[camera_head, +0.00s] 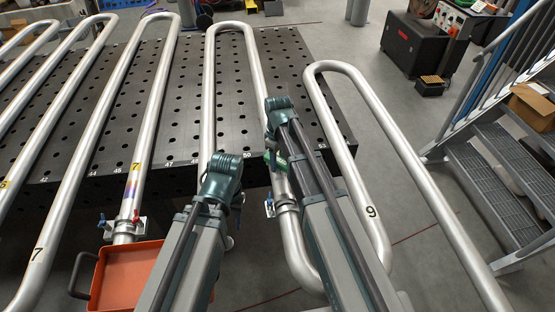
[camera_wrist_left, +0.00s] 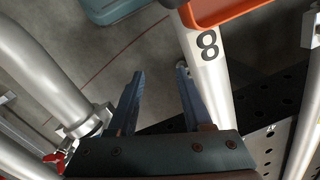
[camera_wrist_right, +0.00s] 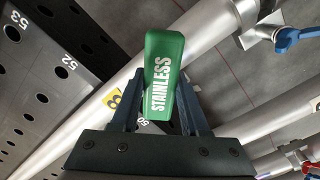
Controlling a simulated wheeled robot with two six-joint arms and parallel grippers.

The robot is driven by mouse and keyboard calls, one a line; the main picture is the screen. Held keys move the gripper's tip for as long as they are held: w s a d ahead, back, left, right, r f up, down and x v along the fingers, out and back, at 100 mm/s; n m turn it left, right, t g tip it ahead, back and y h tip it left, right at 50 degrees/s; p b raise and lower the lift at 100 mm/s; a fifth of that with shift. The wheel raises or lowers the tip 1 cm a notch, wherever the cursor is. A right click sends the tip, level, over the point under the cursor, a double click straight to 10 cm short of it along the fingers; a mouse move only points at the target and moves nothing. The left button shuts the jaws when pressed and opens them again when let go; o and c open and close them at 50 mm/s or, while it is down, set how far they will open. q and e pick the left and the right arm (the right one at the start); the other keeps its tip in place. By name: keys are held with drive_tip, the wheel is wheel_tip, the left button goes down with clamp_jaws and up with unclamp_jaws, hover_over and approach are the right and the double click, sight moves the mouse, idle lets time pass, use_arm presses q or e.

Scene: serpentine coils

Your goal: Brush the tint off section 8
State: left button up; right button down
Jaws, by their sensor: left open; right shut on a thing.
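Section 8 is a silver pipe run (camera_head: 256,70) in the head view, its near end partly hidden by my right arm. Its black 8 (camera_wrist_left: 208,45) shows in the left wrist view. A yellow 8 tag (camera_wrist_right: 115,98) marks the pipe (camera_wrist_right: 200,35) in the right wrist view. My right gripper (camera_wrist_right: 160,90) is shut on a green brush handle marked STAINLESS (camera_wrist_right: 163,70), over the pipe. The handle shows in the head view (camera_head: 271,160); the bristles are hidden. My left gripper (camera_wrist_left: 160,72) is open and empty beside the pipe.
Neighbouring runs are section 7 (camera_head: 150,90), with purple-orange tint (camera_head: 131,190) near its yellow tag, and section 9 (camera_head: 405,150). A black perforated table (camera_head: 180,95) lies under the pipes. An orange tray (camera_head: 140,262) is at lower left. Metal stairs (camera_head: 490,165) stand right.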

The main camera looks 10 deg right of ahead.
sight(280, 180)
drive_tip(key=shift+s+f, duration=0.1)
drive_tip(key=shift+s, duration=0.7)
drive_tip(key=shift+s, duration=0.1)
drive_tip(key=shift+s, duration=0.7)
drive_tip(key=shift+s, duration=0.75)
drive_tip(key=shift+s, duration=0.15)
